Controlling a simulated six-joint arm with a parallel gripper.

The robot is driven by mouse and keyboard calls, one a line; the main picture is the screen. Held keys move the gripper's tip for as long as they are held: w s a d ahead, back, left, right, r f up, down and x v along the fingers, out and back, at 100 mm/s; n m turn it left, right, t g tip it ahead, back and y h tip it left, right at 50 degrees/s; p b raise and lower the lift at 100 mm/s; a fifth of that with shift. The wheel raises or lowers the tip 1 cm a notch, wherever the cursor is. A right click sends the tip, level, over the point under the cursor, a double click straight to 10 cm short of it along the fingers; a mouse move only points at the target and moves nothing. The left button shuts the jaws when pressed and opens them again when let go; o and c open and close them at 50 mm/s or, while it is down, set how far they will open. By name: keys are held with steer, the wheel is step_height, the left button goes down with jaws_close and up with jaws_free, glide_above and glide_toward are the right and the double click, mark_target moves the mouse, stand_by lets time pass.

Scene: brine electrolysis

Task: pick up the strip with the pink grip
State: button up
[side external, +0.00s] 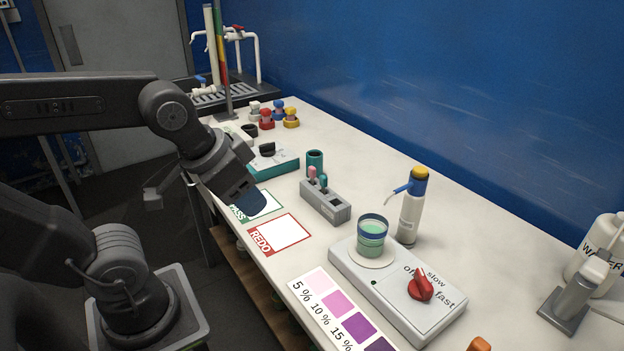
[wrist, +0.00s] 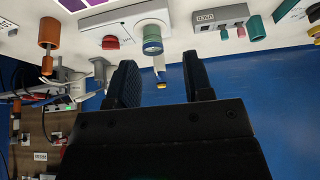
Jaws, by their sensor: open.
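The strip with the pink grip (side external: 312,172) stands in a grey holder block (side external: 327,203), next to a strip with a teal grip (side external: 323,181). Only the grips show above the block. In the wrist view the pink grip (wrist: 241,32) and the teal grip (wrist: 223,34) appear near the top, right of my fingers, on the labelled grey block (wrist: 205,20). My gripper (side external: 250,202) is over the left edge of the bench, left of the holder and apart from it. Its two fingers (wrist: 161,88) are spread with nothing between them.
A stirrer plate (side external: 400,290) with a red knob carries a beaker of green liquid (side external: 372,240). A dropper bottle (side external: 411,215) stands behind it. A teal cup (side external: 315,160) is just behind the holder. PASS and REDO cards (side external: 282,235) lie flat at the front edge.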

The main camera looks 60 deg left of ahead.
steer(key=w+a+r+m+g+y, duration=0.1)
steer(key=w+a+r+m, duration=0.2)
steer(key=w, duration=0.4)
steer(key=m+g+y, duration=0.3)
steer(key=m+g, duration=0.2)
steer(key=m, duration=1)
glide_above(312, 167)
steer(key=d, duration=0.4)
step_height(312, 167, down, 8)
steer(key=x, duration=0.8)
steer(key=shift+s+a+f, duration=0.1)
steer(key=shift+a+f, duration=0.2)
steer(key=shift+w+d+x, duration=0.15)
steer(key=shift+x, duration=1.15)
steer(key=shift+w+d+x, duration=0.1)
steer(key=shift+w+x, duration=0.1)
steer(key=shift+x, duration=1.15)
steer(key=shift+f, duration=0.1)
jaws_close()
